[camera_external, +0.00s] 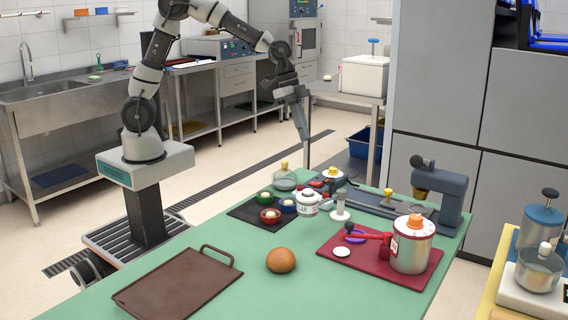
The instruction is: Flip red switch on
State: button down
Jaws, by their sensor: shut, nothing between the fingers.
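I cannot clearly pick out a red switch. Small red parts (318,184) show on a dark item at the back of the green table, too small to tell their form. A red lever-like arm (368,236) reaches left from the metal canister (411,250) on the dark red mat; I cannot tell whether it is a switch. My gripper (303,136) points down behind the table's back edge, above the floor as seen here. Its fingers are shut and empty, and it appears apart from everything on the table.
On the green table (235,290) are a brown tray (180,283), a brown ball (281,260), small bowls on a dark mat (245,211), a white pot (307,204) and a grey machine (440,195). A panelled box (220,46) stands on the back counter.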

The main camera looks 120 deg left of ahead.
aim_at(317, 183)
jog(key=b+x, duration=0.1)
jog(key=x, duration=1.3)
jog(key=shift+b, duration=0.35)
jog(key=shift+w+d+g+p, duration=0.1)
jog(key=shift+w+g+p, duration=0.15)
jog(key=shift+g+p, duration=0.5)
jog(key=shift+f, duration=0.3)
jog(key=shift+s+t, duration=0.1)
jog(key=shift+t, duration=0.15)
